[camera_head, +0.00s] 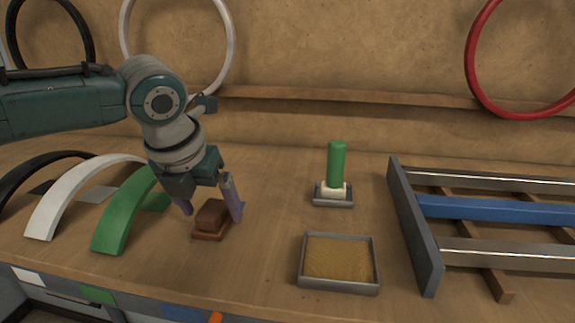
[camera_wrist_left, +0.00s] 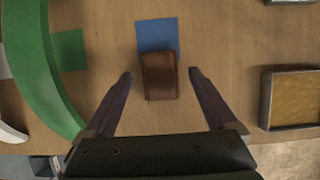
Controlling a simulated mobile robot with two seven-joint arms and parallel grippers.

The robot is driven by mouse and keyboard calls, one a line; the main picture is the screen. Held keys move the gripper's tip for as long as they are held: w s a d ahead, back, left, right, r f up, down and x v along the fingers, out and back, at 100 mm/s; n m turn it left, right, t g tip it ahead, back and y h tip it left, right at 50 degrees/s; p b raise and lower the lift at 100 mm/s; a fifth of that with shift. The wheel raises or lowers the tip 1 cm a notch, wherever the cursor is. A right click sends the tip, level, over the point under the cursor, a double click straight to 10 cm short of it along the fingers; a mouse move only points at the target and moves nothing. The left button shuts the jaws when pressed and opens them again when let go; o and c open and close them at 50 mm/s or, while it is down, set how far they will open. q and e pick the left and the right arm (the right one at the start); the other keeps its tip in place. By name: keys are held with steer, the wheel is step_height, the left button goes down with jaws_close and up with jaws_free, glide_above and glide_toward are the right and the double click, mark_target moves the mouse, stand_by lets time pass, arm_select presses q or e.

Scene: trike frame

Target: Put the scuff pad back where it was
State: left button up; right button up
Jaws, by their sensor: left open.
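The scuff pad, which I take to be the brown block (camera_head: 211,217), rests on the wooden bench. It also shows in the left wrist view (camera_wrist_left: 160,77), where its far end meets or overlaps a blue patch (camera_wrist_left: 157,34). My left gripper (camera_head: 213,215) is open over the block. In the left wrist view the fingertips (camera_wrist_left: 160,73) lie on either side of the block, with a gap on each side. My right gripper is not in view.
Green (camera_head: 124,212) and white (camera_head: 75,192) curved fenders stand to the left. A shallow tray with a tan surface (camera_head: 339,288) and a green-handled tool (camera_head: 336,163) in a small grey tray are right. A frame rack (camera_head: 415,227) stands farther right. Wheel rims hang behind.

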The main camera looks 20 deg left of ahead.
arm_select(q)
steer(key=a+b+v, duration=0.1)
steer(key=v, duration=1)
steer(key=shift+d, duration=0.5)
